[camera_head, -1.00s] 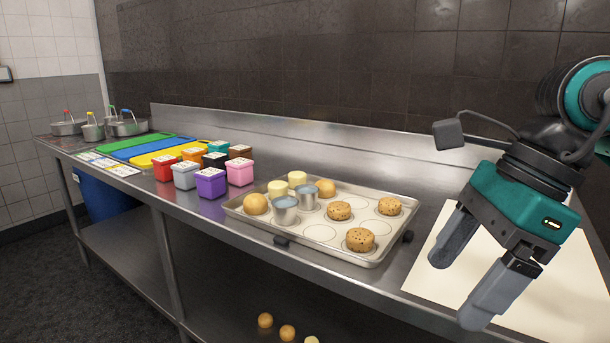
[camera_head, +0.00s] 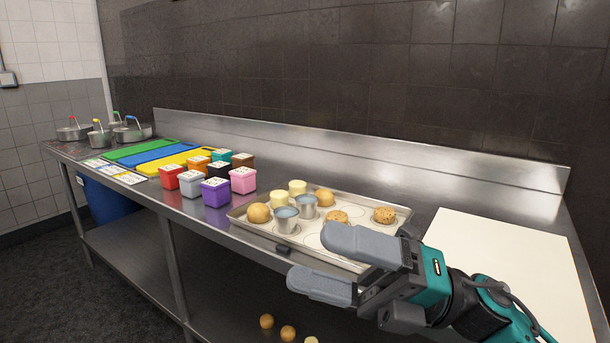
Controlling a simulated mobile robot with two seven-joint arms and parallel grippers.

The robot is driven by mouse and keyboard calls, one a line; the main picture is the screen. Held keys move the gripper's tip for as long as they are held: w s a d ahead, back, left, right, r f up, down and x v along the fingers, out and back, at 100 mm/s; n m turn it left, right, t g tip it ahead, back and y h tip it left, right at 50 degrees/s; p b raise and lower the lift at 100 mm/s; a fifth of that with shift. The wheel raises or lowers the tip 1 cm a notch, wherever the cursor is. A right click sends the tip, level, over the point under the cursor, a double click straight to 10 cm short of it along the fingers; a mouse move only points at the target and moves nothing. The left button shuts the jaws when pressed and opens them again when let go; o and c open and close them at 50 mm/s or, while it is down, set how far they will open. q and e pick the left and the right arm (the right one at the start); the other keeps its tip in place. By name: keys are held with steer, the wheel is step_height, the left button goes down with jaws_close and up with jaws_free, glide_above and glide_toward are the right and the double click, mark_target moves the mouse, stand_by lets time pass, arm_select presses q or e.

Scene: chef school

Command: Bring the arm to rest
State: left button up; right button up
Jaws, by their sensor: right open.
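My right gripper (camera_head: 322,262) is open and empty, with its two grey fingers pointing left. It is in front of the near right part of the baking tray (camera_head: 246,230) and hides that part from view. My right arm comes in from the lower right corner. Whether the gripper touches the tray cannot be told. My left gripper is not in view.
The tray holds buns (camera_head: 258,213), metal cups (camera_head: 286,220), pale cylinders (camera_head: 297,187) and speckled cookies (camera_head: 384,215). Coloured boxes (camera_head: 215,192), cutting boards (camera_head: 140,147) and pots (camera_head: 132,133) stand left. A white board (camera_head: 500,252) lies right. Round pieces (camera_head: 288,332) lie below.

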steer(key=w+d+f+m+t+h+p, duration=0.1)
steer(key=w+d+f+m+t+h, duration=0.25)
steer(key=m+t, duration=0.5)
steer(key=w+d+f+m+t+h+p, duration=0.1)
steer(key=d+f+m+t+h, duration=0.1)
steer(key=f+m+t+h, duration=0.65)
steer(key=w+d+f+m+t+h+p, duration=0.1)
steer(key=w+d+f+m+t, duration=0.25)
steer(key=m, duration=0.85)
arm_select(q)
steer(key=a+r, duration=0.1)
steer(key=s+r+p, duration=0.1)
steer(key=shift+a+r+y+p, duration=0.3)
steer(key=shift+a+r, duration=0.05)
arm_select(e)
steer(key=s+d+f+m+g+h, duration=0.3)
steer(key=s+f, duration=0.4)
steer(key=f, duration=0.3)
steer(key=s+d+f+m+g+h, duration=0.3)
steer(key=s+f+m+g+h, duration=0.1)
steer(key=f, duration=0.7)
steer(key=s+m+g, duration=0.1)
steer(key=s+m, duration=0.1)
steer(key=s, duration=0.1)
steer(key=shift+f+m, duration=0.25)
steer(key=shift+m, duration=0.15)
steer(key=shift+s+g, duration=0.1)
steer(key=shift+g, duration=0.15)
